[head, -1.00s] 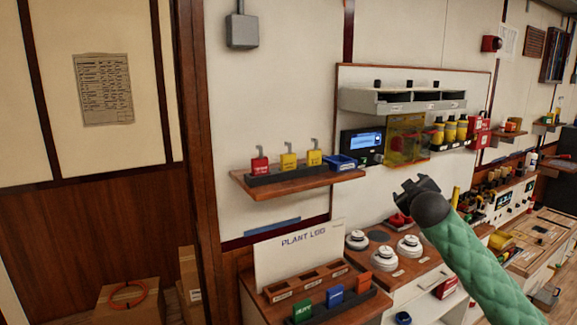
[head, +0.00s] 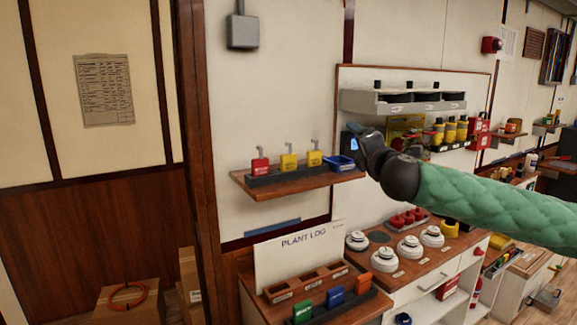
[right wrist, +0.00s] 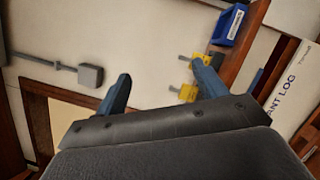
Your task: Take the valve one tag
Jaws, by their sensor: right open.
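A wall shelf (head: 262,192) carries a dark rack with a red tag (head: 259,165), a yellow tag (head: 288,161) and a second yellow tag (head: 314,158), all upright with grey hooks on top. Their lettering is too small to read, so I cannot tell which is valve one. My right gripper (head: 362,140) is open and empty, to the right of the tags and above the shelf's right end. In the right wrist view, two yellow tags (right wrist: 187,93) show beyond the open jaws (right wrist: 160,75), near the right finger, apart from it. My left gripper is out of view.
A blue bin (head: 341,163) sits at the shelf's right end, close below my right gripper.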

